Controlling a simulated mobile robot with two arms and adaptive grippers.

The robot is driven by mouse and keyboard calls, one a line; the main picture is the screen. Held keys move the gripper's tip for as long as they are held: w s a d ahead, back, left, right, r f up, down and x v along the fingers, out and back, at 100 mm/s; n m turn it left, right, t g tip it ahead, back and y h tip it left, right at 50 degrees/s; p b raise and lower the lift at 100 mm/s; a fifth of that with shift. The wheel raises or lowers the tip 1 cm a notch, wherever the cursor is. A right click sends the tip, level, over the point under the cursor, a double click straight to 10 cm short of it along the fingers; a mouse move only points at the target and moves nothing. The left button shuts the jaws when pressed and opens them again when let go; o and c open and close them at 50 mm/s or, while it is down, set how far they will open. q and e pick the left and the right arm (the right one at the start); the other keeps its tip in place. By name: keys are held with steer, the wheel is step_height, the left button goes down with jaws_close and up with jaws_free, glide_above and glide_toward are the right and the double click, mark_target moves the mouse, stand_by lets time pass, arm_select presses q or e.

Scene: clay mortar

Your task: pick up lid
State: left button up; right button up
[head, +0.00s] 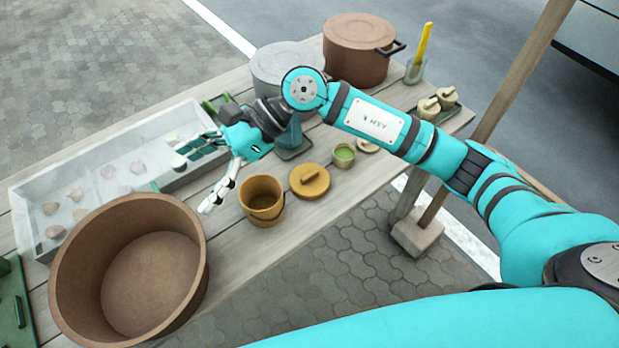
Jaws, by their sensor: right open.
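A round ochre lid (318,186) with a bar handle on top lies flat on the table, right of an ochre pot (262,212) that stands open. A small pale lid (367,145) lies further right, beside a small cup with green contents (344,155); my right arm partly covers that area. My right gripper (194,184) is open, its fingers spread toward the left. It is above the table, left of the ochre pot and apart from the ochre lid. My left gripper is not in view.
A large brown pot (193,290) stands at front left. A pale tray (22,205) with several lumps lies behind it. A lidded brown pot (358,62), a grey pot (270,72) and a cup with a yellow-handled tool (415,72) stand at the back right.

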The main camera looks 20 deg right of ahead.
steer(key=w+d+f+n+t+h, duration=0.1)
steer(key=w+d+f+h, duration=0.1)
steer(key=w+d+h, duration=0.3)
steer(key=w+d+f+n+h, duration=0.1)
steer(key=d+f+h, duration=0.15)
steer(key=d, duration=0.45)
steer(key=r+t+h, duration=0.1)
steer(key=h, duration=0.4)
glide_above(311, 174)
steer(key=shift+n, duration=0.3)
step_height(311, 174, down, 10)
steer(key=shift+w+d+f+p, duration=0.15)
steer(key=shift+f+p, duration=0.1)
steer(key=shift+p, duration=0.85)
steer(key=shift+f, duration=0.6)
steer(key=f+p, duration=0.1)
steer(key=f, duration=0.3)
steer(key=shift+s+a+p, duration=0.2)
steer(key=shift+p, duration=0.15)
steer(key=shift+f, duration=0.65)
steer(key=c, duration=0.6)
steer(key=shift+c, duration=0.2)
